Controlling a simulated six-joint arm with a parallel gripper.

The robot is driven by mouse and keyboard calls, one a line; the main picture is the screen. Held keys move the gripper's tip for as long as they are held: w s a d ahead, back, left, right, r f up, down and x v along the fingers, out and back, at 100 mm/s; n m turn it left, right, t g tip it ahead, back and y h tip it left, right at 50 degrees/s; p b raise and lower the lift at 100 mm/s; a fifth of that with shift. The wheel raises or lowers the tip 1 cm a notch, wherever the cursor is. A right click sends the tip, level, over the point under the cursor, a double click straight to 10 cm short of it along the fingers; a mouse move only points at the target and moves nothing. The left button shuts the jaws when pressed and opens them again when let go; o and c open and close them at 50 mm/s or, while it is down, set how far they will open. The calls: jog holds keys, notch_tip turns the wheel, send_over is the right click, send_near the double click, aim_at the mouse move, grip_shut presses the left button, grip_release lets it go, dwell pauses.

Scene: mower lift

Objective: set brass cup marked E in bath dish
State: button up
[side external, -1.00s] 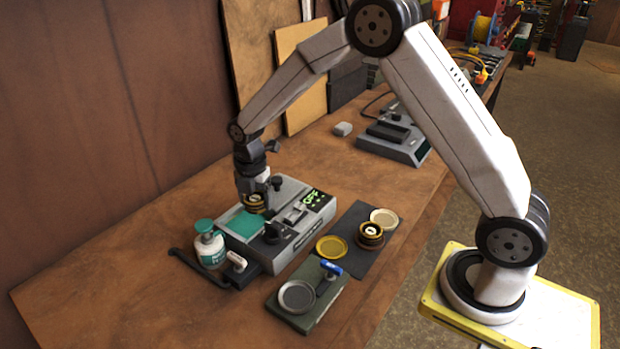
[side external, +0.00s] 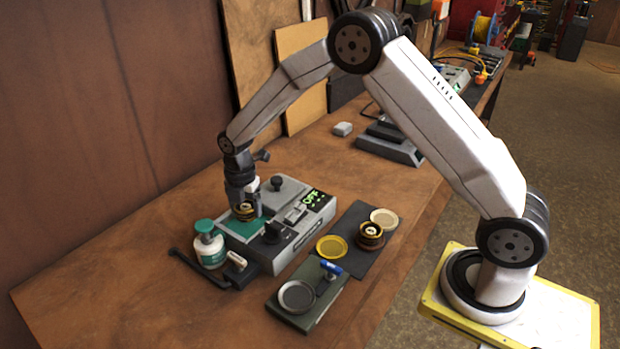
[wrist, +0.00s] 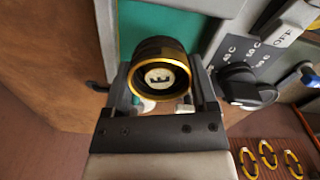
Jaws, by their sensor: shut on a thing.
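The brass cup marked E (wrist: 160,78) is dark-sided with a gold rim and a pale E disc, its open end towards the wrist camera. My gripper (side external: 243,205) is shut on this cup (side external: 244,213). The cup is over the teal surface (wrist: 130,18) of the grey machine; I cannot tell whether it touches it. That teal surface also shows in the side view (side external: 238,228). A round grey dish (side external: 297,296) sits on a green block, and yellow (side external: 331,247) and cream (side external: 385,218) dishes lie on a dark mat. No label shows which is the bath dish.
The grey machine (side external: 290,235) has knobs and a display reading OFF. A teal-capped bottle (side external: 209,247) stands close left of my gripper. Another brass-and-black cup (side external: 370,234) is on the mat (side external: 352,258). The wooden bench behind the machine has free room.

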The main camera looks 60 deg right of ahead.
aim_at(249, 230)
jog(key=shift+f, duration=1.85)
jog(key=shift+f, duration=0.55)
dwell(0.3)
jog(key=o, duration=1)
jog(key=shift+r, duration=0.1)
jog(key=shift+r, duration=5.35)
jog(key=shift+s, duration=0.1)
